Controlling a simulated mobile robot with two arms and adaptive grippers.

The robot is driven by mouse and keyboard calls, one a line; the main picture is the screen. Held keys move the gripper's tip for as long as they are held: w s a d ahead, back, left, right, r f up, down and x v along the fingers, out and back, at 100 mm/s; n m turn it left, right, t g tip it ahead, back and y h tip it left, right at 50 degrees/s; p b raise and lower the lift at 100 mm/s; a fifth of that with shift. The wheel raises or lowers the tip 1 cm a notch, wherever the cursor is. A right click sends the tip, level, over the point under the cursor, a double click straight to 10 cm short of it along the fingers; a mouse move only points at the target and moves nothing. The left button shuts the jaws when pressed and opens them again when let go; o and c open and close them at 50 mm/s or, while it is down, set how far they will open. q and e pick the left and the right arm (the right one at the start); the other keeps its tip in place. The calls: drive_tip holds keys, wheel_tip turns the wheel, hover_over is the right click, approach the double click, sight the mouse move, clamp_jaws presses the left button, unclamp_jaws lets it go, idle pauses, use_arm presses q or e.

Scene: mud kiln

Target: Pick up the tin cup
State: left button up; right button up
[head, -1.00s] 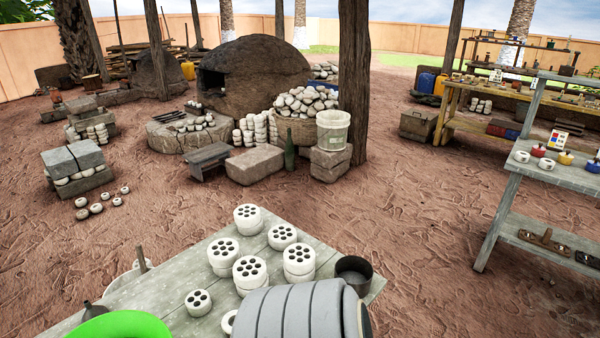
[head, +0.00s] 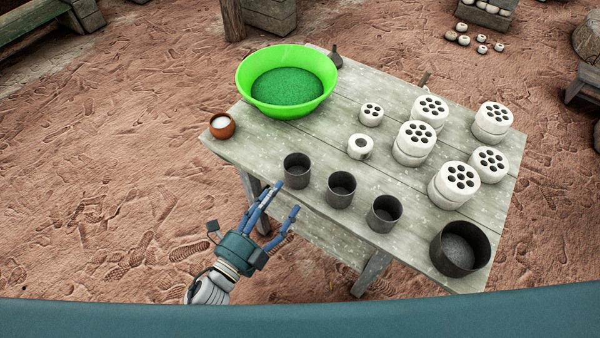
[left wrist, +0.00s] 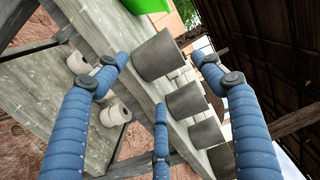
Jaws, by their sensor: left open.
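Three small dark grey tin cups stand upright in a row along the near edge of a weathered wooden table: a left cup (head: 297,171), a middle cup (head: 341,190) and a right cup (head: 384,214). My left gripper (head: 272,205) is open and empty, just off the table's near edge, beside and apart from the left cup. In the left wrist view the nearest cup (left wrist: 158,55) shows beyond the spread blue fingers, with the second cup (left wrist: 187,99) and third cup (left wrist: 206,133) behind it. My right gripper is not in view.
A larger dark pot (head: 460,248) stands at the table's right corner. A green basin (head: 287,82) and a small brown bowl (head: 222,126) are at the left. Several white perforated briquettes (head: 415,140) fill the middle and right. Bare ground lies left of the table (head: 262,150).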

use_arm(q)
approach(303, 163)
drive_tip(key=shift+x, duration=1)
drive_tip(key=shift+b+x, duration=0.65)
drive_tip(key=shift+x, duration=2.1)
drive_tip(key=shift+a+f, duration=0.1)
drive_tip(key=c, duration=1)
drive_tip(key=o, duration=1)
